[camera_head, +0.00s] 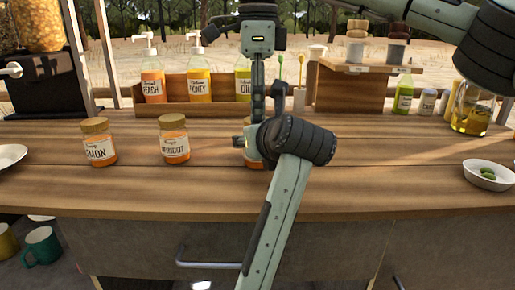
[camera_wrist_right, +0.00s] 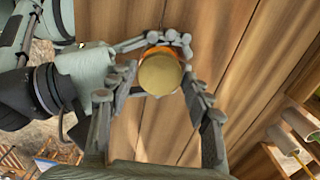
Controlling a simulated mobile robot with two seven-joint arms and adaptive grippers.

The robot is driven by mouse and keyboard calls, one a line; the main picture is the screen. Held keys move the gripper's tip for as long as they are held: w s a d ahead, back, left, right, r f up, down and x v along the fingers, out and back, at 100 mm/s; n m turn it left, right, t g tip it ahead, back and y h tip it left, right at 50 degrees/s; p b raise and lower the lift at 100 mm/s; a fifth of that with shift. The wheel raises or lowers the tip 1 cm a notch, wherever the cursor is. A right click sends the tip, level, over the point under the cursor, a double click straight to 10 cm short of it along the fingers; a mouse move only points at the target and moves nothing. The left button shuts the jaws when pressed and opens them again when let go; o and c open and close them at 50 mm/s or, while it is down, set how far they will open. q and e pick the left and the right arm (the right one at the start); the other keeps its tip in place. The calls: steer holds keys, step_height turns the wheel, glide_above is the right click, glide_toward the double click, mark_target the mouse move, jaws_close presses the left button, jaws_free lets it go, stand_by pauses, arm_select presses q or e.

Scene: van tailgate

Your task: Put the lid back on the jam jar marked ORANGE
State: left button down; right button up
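The third jar (camera_head: 251,162) stands on the counter, mostly hidden behind my left arm; its label cannot be read. In the right wrist view its orange edge (camera_wrist_right: 163,49) shows behind a round gold lid (camera_wrist_right: 160,75). My left gripper (camera_head: 246,142) is low at the jar, and its fingers close around the jar's side in the wrist view. My right gripper (camera_wrist_right: 159,78) points down from above, its fingertips against opposite sides of the lid. The lid is over the jar's mouth; whether it is fully seated I cannot tell.
A lidded LEMON jar (camera_head: 98,143) and a lidded APRICOT jar (camera_head: 173,140) stand to the left. A wooden box (camera_head: 215,110) of pump bottles is behind. A bowl (camera_head: 487,176) with green fruit sits at right. The counter front is clear between.

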steer(key=c, duration=0.8)
steer(key=m, duration=0.3)
steer(key=shift+c, duration=0.2)
steer(key=m, duration=0.5)
steer(key=shift+m, duration=0.3)
steer(key=m, duration=0.4)
steer(key=shift+m, duration=0.3)
steer(key=m, duration=0.4)
steer(key=shift+m, duration=0.4)
steer(key=o, duration=1.3)
